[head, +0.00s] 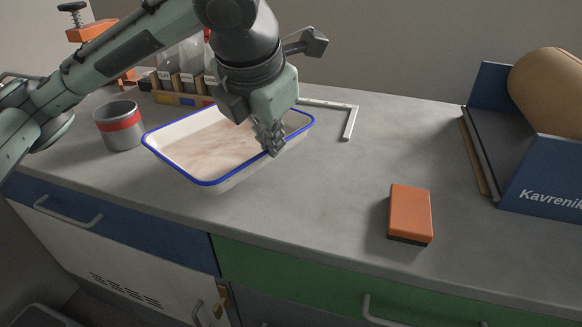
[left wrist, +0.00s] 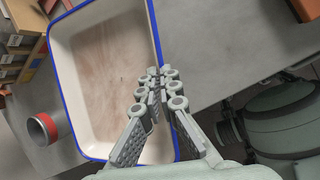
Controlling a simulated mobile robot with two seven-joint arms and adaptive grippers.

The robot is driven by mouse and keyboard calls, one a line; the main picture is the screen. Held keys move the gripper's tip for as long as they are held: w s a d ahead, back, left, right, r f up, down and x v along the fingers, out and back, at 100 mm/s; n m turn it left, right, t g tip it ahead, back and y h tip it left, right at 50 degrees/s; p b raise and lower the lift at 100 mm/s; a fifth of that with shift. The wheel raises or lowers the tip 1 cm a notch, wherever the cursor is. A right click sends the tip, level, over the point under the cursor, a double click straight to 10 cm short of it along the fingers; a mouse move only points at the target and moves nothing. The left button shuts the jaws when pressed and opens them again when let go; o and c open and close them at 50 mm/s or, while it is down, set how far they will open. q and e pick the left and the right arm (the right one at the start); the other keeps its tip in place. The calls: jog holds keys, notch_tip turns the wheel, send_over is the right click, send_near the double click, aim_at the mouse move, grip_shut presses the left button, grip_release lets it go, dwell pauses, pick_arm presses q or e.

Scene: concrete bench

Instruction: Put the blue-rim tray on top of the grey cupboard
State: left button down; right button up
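The blue-rim tray (head: 195,150), white inside with brownish smears, is at the left part of the grey bench and is empty. My left gripper (head: 273,146) is over its near right side, pointing down. In the left wrist view, the left gripper's fingers (left wrist: 160,78) are close together, one on each side of the tray's blue rim (left wrist: 153,30), and look shut on it. The tray wall between the fingertips is mostly hidden. I cannot make out a grey cupboard in either view. My right gripper is not in view.
A grey tin with a red band (head: 119,126) stands left of the tray. A rack of labelled bottles (head: 185,98) is behind it. An orange block (head: 409,213) lies on the bench front; a blue Kavrenik holder (head: 545,180) stands at right. The bench middle is clear.

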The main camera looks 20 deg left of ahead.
pick_arm(q)
jog(key=w+d+f, duration=0.2)
jog(key=w, duration=0.1)
jog(key=shift+d+f, duration=0.2)
notch_tip(320, 180, down, 3)
jog(key=shift+f+b, duration=0.15)
jog(key=shift+b, duration=0.2)
jog(key=shift+f, duration=0.3)
jog(key=c, duration=1.7)
grip_release()
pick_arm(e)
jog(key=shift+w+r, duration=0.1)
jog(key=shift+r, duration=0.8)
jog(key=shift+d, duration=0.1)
